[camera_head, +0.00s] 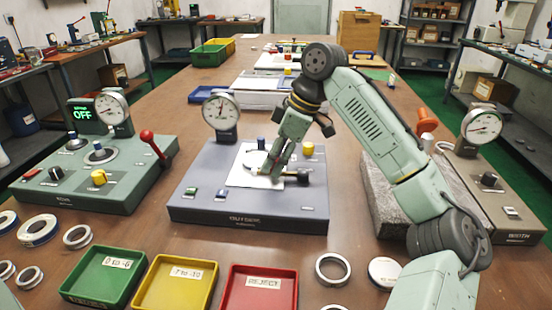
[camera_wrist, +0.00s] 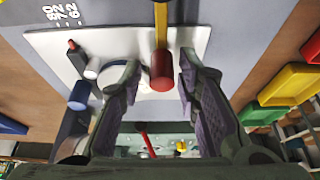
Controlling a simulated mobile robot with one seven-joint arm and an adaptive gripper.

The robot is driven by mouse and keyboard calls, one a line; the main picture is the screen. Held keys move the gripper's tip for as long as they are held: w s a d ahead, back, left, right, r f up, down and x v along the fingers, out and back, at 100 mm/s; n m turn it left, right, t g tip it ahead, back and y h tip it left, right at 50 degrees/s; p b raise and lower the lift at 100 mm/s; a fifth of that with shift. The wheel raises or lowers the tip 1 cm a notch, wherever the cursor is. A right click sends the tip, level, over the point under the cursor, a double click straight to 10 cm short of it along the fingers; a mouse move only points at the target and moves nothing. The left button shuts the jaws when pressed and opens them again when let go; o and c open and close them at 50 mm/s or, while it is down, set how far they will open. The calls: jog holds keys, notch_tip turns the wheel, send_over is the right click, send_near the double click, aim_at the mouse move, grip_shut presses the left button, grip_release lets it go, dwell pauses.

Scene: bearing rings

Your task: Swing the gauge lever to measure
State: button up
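The middle gauge station (camera_head: 245,207) is a grey-blue box with a white plate (camera_head: 236,180) and a round dial (camera_head: 220,112) behind it. My gripper (camera_head: 276,172) is low over the plate, hiding part of it. In the wrist view a lever with a yellow bar and red end (camera_wrist: 162,72) lies between the spread fingers of my gripper (camera_wrist: 160,85), with gaps on both sides. A black knob (camera_head: 303,177) shows just right of the gripper in the head view. A blue post (camera_wrist: 79,95) and a pale round part (camera_wrist: 108,75) are beside one finger.
A yellow knob (camera_head: 308,149) stands on the station's back right. The left station (camera_head: 110,180) has a red-ball lever (camera_head: 147,136); a granite block (camera_head: 400,195) lies right. Green (camera_head: 75,295), yellow (camera_head: 150,300) and red (camera_head: 236,300) trays and loose rings are in front.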

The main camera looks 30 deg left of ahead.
aim_at(295, 173)
jog(key=shift+o, duration=0.5)
jog(key=v, duration=1.2)
